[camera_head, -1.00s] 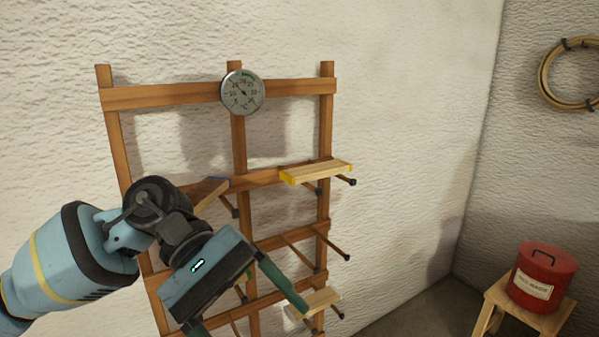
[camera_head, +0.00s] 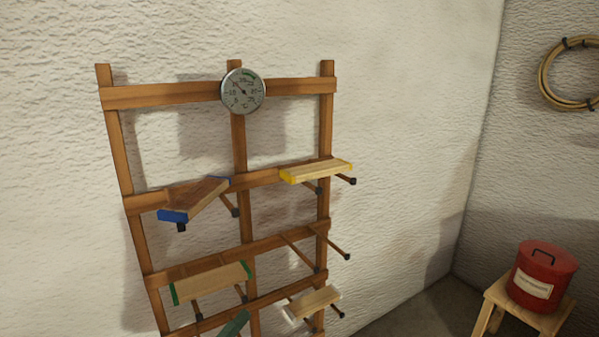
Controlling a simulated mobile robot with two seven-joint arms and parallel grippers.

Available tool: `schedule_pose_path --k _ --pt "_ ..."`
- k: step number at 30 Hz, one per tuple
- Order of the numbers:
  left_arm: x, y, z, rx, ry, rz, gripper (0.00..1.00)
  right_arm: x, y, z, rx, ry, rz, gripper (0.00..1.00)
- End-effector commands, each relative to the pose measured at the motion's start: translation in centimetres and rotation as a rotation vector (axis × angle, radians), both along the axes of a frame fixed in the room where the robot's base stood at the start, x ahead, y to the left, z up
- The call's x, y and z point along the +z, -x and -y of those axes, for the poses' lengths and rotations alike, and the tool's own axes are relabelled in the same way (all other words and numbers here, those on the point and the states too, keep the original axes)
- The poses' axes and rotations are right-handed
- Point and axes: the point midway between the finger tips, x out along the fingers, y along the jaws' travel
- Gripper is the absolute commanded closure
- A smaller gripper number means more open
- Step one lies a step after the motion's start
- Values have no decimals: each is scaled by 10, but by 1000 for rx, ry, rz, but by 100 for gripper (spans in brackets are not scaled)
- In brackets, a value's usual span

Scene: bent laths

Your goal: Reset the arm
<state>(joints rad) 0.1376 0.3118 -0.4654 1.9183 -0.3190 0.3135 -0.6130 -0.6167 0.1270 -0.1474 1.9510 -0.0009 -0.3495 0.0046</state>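A wooden rack (camera_head: 112,97) with pegs stands against the wall. A bent lath with blue ends (camera_head: 200,199) lies on the upper left pegs. A pale lath with yellow ends (camera_head: 316,172) lies on the upper right pegs. A lath with green ends (camera_head: 210,282) lies on the left pegs below the blue one. Another pale lath (camera_head: 315,301) lies at the lower right. My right gripper is not in view.
A round dial gauge (camera_head: 242,91) hangs on the rack's top rail. The right middle pegs (camera_head: 330,243) are empty. A red lidded tin (camera_head: 542,275) stands on a wooden stool (camera_head: 525,316) at the right. A coiled hoop (camera_head: 545,78) hangs on the right wall.

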Motion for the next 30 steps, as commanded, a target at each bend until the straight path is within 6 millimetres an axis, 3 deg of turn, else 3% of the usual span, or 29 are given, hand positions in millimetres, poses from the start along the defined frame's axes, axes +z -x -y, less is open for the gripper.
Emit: schedule_pose_path --k 1,5,8,12,15,21,25,30 --pt "-29 3 -10 29 54 -138 16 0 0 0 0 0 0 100" --pt "-101 18 -40 114 205 -487 16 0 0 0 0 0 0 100" --pt "-158 42 -62 192 324 -741 16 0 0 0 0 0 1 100" --pt "-229 92 -91 315 486 -1057 16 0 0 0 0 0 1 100" --pt "-270 133 -108 406 592 -1244 16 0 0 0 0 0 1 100" --pt "-316 196 -127 543 732 -1475 16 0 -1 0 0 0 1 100" --pt "-325 213 -132 580 767 -1529 16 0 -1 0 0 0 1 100" --pt "-327 215 -133 585 774 -1537 16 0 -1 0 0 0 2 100"
